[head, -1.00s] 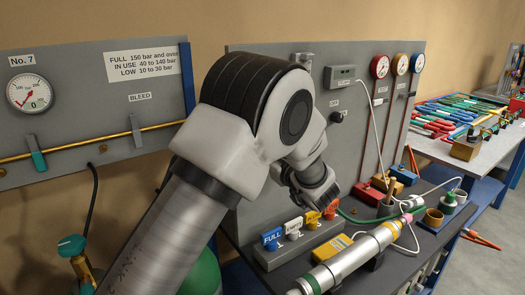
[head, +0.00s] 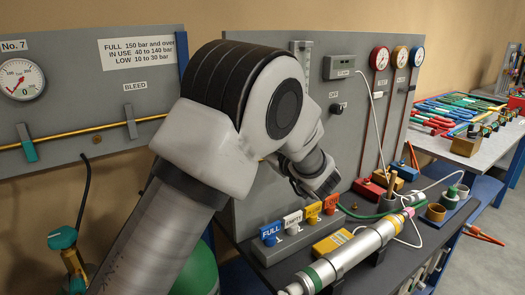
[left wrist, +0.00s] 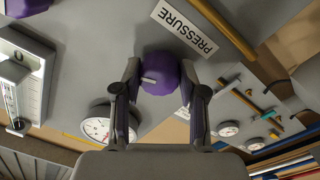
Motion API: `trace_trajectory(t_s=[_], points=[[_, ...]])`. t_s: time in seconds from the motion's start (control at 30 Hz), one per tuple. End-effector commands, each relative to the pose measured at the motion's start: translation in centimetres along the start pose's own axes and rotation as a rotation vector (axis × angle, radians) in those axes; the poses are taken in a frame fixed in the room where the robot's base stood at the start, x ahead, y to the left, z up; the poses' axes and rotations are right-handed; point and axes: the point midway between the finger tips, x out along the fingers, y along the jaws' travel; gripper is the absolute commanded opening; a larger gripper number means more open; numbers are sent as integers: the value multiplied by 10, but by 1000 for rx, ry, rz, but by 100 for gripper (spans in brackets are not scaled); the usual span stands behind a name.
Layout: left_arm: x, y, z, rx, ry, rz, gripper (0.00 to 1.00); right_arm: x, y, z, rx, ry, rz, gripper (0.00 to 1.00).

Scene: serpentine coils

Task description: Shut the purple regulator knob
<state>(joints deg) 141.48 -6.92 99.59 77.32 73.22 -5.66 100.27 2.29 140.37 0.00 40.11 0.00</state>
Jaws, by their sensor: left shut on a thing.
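The purple regulator knob (left wrist: 158,78) is on the grey panel, by the PRESSURE label (left wrist: 184,27), in the left wrist view. My left gripper (left wrist: 160,68) has one finger on each side of the knob and is shut on it. A pale mark shows on the knob's face. In the head view my left arm covers this spot, so neither the knob nor the gripper's fingers can be made out there. My right gripper is in neither view.
A round gauge (left wrist: 100,127) sits close to the left finger, and a flowmeter (left wrist: 20,88) stands further left. In the head view, coloured tags (head: 293,222) and a metal cylinder (head: 345,257) lie on the bench below my arm. Another purple part (left wrist: 24,7) shows at the top left.

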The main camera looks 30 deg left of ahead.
Motion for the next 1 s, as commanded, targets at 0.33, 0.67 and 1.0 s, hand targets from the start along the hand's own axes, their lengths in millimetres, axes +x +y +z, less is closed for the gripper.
trace_trajectory(t_s=[0.33,0.67,1.0], points=[[0,-2,6,-330,13,5,7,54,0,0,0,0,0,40],[0,0,5,-645,26,11,7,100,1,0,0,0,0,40],[0,2,2,-962,39,17,7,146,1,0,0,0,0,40]])
